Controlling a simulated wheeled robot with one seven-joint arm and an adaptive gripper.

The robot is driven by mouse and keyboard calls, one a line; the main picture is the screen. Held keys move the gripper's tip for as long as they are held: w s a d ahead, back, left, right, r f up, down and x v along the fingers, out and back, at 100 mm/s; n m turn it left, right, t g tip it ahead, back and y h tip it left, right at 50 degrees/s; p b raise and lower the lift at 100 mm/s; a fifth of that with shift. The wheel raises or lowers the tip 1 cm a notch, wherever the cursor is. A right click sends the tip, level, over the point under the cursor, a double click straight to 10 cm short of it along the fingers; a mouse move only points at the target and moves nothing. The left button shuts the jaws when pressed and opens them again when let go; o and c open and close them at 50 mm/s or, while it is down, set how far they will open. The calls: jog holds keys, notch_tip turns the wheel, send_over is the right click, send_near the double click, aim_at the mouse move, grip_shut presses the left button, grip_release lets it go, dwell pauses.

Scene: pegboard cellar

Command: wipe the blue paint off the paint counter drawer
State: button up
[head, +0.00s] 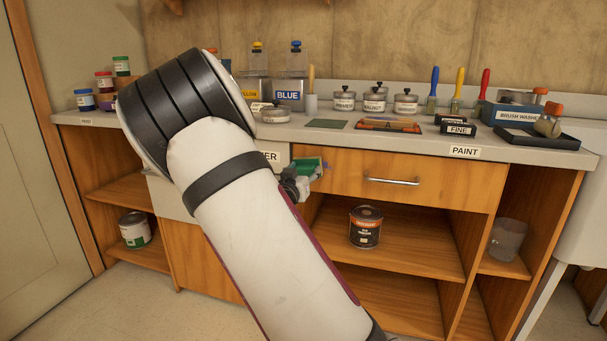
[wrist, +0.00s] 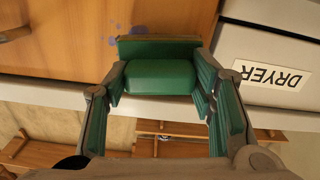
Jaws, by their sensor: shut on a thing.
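The paint counter drawer (head: 440,185) is a wooden front with a metal handle, under the counter's PAINT label; it is closed. It also fills the upper left of the wrist view (wrist: 60,55). Blue paint (wrist: 140,29) shows on it as small spots just beyond the green block. I cannot make out the paint in the head view. My gripper (head: 297,181) is at the drawer's left end, shut on a green block (wrist: 160,76), probably a sponge. The block (head: 309,166) faces the drawer; I cannot tell whether it touches. My gripper's green-padded fingers (wrist: 160,88) flank it.
A white dryer box (wrist: 270,55) adjoins the drawer's left end. The grey countertop (head: 340,137) above holds jars, brushes, a brush washer (head: 512,114) and a blue can (head: 290,92). A dark can (head: 365,228) stands on the open shelf below. My arm hides part of the counter.

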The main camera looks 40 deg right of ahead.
jog(key=shift+x, duration=1.05)
dwell(0.4)
jog(key=shift+s+d+b, duration=0.95)
jog(key=shift+s+d, duration=0.2)
jog(key=shift+s, duration=0.3)
jog(key=shift+s+d+b, duration=0.95)
jog(key=shift+s+d, duration=0.2)
jog(key=shift+s, duration=0.35)
jog(key=shift+w+a+r+p, duration=0.1)
jog(key=shift+w+a+p, duration=0.45)
jog(key=shift+w+a, duration=0.45)
jog(key=shift+w+a+p, duration=0.5)
jog(key=shift+w+a, duration=0.2)
jog(key=shift+w, duration=0.25)
jog(key=shift+w+a+p, duration=0.5)
jog(key=shift+w+a, duration=0.25)
jog(key=shift+w, duration=0.2)
